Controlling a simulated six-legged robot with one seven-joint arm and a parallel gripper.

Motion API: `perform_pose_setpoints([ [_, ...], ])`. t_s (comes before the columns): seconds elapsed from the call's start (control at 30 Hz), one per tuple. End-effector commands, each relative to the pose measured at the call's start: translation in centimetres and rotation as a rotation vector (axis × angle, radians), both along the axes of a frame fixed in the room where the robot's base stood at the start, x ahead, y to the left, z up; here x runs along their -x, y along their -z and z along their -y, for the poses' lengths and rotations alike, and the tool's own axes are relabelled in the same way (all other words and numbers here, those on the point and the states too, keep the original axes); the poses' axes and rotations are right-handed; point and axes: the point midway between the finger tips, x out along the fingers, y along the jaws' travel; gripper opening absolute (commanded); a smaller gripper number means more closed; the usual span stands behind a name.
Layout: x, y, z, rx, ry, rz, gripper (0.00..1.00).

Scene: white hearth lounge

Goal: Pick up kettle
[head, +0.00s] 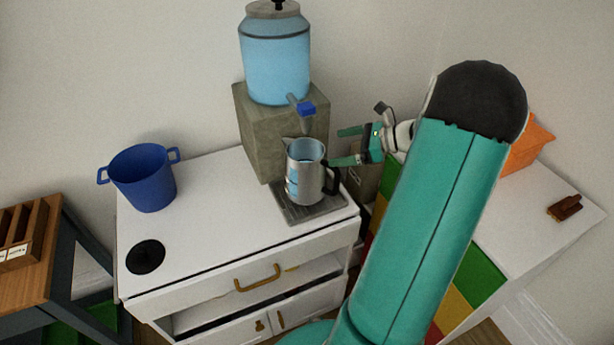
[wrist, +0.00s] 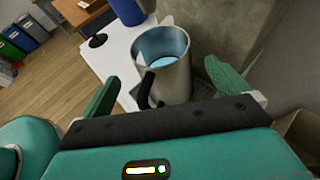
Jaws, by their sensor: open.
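The kettle (head: 304,172) is a silver metal jug with a black handle. It stands upright on a grey tray (head: 318,211) on the white cabinet, below the tap of a blue water dispenser. In the wrist view the kettle (wrist: 166,62) stands ahead of my gripper, with its black handle towards me and bluish water inside. My gripper (head: 347,146) is open, with green fingers, just right of the kettle in the head view. In the wrist view the fingers of my gripper (wrist: 163,88) lie to either side of the kettle and its handle. I cannot tell whether they touch it.
The dispenser (head: 275,62) stands on a stone block (head: 255,135) behind the kettle. A blue pot (head: 143,180) and a black disc (head: 145,257) are on the left of the white cabinet top (head: 200,235). An orange object (head: 527,147) is at the right.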

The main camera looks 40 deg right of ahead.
Motion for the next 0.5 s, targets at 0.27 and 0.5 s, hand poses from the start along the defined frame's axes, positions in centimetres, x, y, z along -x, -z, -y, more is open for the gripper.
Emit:
perform_pose_setpoints([
  [0.27, -2.5, 1.2, -1.8, 0.001, -0.002, -0.001, 1.00],
  [0.5, -5.2, 2.1, -3.7, 0.000, -0.008, -0.002, 1.00],
])
